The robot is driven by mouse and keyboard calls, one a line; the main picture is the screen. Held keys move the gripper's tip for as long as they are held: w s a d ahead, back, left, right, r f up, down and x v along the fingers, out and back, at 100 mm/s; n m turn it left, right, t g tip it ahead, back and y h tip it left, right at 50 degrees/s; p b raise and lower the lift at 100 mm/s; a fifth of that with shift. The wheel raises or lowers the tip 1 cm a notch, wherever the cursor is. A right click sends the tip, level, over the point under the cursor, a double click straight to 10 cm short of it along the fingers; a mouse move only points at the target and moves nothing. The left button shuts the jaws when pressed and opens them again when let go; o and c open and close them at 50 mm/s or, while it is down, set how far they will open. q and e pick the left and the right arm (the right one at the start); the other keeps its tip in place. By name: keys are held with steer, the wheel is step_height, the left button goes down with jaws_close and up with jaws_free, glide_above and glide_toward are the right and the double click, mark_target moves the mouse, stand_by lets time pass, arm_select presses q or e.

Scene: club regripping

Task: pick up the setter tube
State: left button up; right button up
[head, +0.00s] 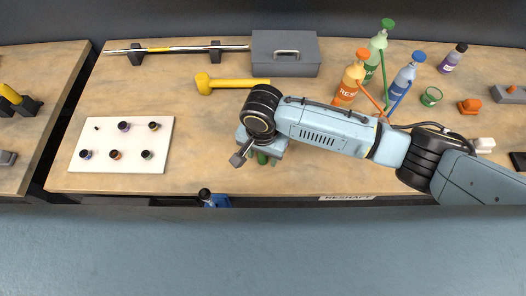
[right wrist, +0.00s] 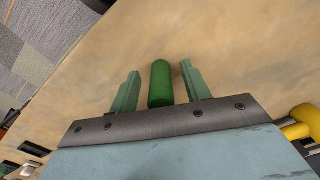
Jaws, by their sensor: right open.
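The setter tube, a dark green cylinder (right wrist: 160,84), shows in the right wrist view against the wooden bench top. My right gripper (right wrist: 160,72) is open, with one pale green finger on each side of the tube and a visible gap to both. I cannot tell how far the tube is from the fingers in depth. In the head view my right gripper (head: 263,158) points down over the front middle of the bench. My wrist hides most of that spot, and only a little green shows there. My left gripper is not in view.
A yellow mallet (head: 235,84) lies behind my right wrist, with a grey toolbox (head: 285,54) farther back. Bottles, including an orange one (head: 350,82), stand behind my forearm. A white board (head: 122,144) with several dark-topped pieces lies left. Bare bench lies between board and gripper.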

steer(key=shift+f, duration=0.55)
steer(key=c, duration=1)
steer(key=shift+r, duration=0.1)
